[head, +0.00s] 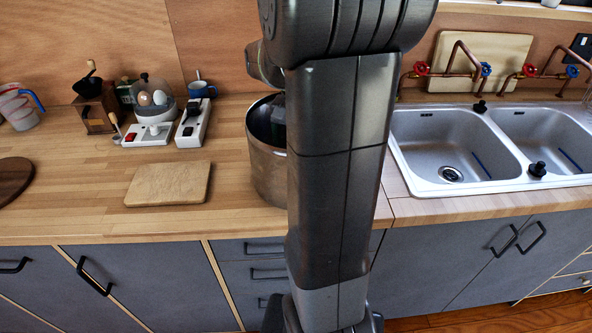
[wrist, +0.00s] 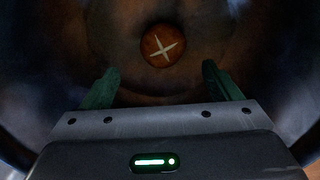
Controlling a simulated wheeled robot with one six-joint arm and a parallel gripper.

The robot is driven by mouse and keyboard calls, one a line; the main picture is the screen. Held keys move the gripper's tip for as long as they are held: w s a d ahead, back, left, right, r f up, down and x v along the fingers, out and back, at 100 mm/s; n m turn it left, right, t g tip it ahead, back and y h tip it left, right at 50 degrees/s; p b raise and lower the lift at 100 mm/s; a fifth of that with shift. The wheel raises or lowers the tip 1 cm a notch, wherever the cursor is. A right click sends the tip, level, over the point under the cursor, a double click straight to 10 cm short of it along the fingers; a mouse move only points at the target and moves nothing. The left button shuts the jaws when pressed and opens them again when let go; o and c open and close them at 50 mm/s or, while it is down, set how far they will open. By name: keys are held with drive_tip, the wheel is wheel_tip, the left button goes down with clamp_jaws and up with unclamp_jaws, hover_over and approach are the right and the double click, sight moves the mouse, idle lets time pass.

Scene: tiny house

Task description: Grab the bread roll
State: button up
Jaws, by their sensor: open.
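The bread roll (wrist: 159,45) is round and brown with a pale cross on top. In the wrist view it lies at the bottom of a dark round pot. In the head view the steel pot (head: 265,165) stands on the counter, and its inside is mostly hidden behind my arm. My gripper (wrist: 160,82) is open, with its two green fingers spread and nothing between them. The roll shows ahead of the fingertips, centred between them and apart from them. The roll is not visible in the head view.
A small wooden board (head: 168,184) lies left of the pot. Behind it are white power strips (head: 193,123), an egg cooker (head: 153,98), a blue mug (head: 203,90) and a coffee grinder (head: 97,105). A double sink (head: 450,150) is to the right.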

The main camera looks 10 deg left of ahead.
drive_tip(key=f, duration=0.7)
drive_tip(key=shift+s+a+f, duration=0.2)
drive_tip(key=shift+a+f, duration=0.05)
drive_tip(key=shift+c, duration=0.2)
drive_tip(key=c, duration=1)
